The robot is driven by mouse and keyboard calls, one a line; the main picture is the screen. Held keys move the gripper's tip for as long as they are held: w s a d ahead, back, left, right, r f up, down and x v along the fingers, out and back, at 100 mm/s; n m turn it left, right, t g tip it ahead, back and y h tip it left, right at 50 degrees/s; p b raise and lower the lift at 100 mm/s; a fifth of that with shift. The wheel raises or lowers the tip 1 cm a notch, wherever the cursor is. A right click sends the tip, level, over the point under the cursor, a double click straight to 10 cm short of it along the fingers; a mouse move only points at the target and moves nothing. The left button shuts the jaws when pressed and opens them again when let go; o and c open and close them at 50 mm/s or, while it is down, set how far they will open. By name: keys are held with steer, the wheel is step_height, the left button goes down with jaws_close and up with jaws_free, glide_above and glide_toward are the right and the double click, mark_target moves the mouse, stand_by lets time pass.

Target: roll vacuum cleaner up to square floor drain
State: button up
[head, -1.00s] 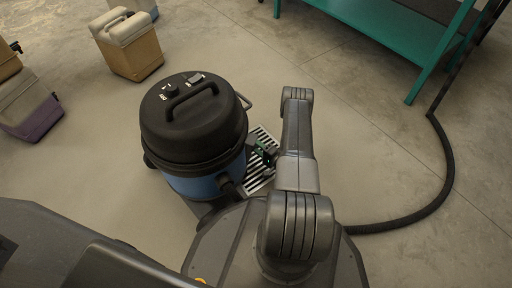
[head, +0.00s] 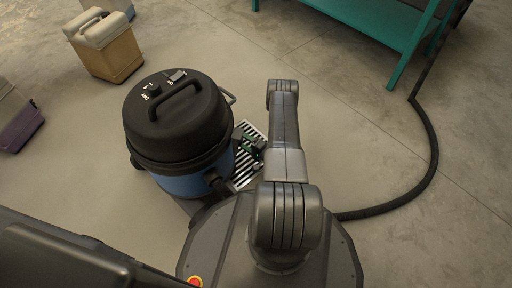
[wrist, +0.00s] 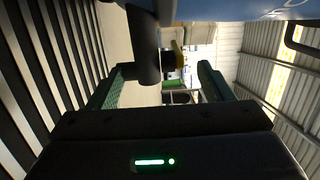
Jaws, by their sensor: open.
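The vacuum cleaner (head: 178,122), with a black domed lid, top handle and blue drum, stands upright on the floor left of my arm. The square floor drain (head: 241,176), a pale slatted grate, lies right beside it; the vacuum and my arm hide parts of it. My gripper (head: 252,147) is low over the drain, near the drum's right side. In the wrist view my gripper (wrist: 168,88) is open, with a dark stub (wrist: 143,45) on the vacuum ahead of the fingers. I cannot tell whether they touch it. The drain's slats (wrist: 45,70) fill the left.
A tan container (head: 108,55) stands at the upper left and a purple-based one (head: 20,130) at the left edge. A teal bench (head: 375,22) stands at the upper right. A black hose (head: 432,150) curves along the floor on the right. Floor between bench and vacuum is clear.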

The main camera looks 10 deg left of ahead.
steer(key=p+v, duration=0.3)
steer(key=v, duration=1)
stand_by(0.4)
steer(key=b+x, duration=0.2)
steer(key=x, duration=1)
steer(key=shift+b, duration=0.4)
steer(key=shift+d, duration=0.15)
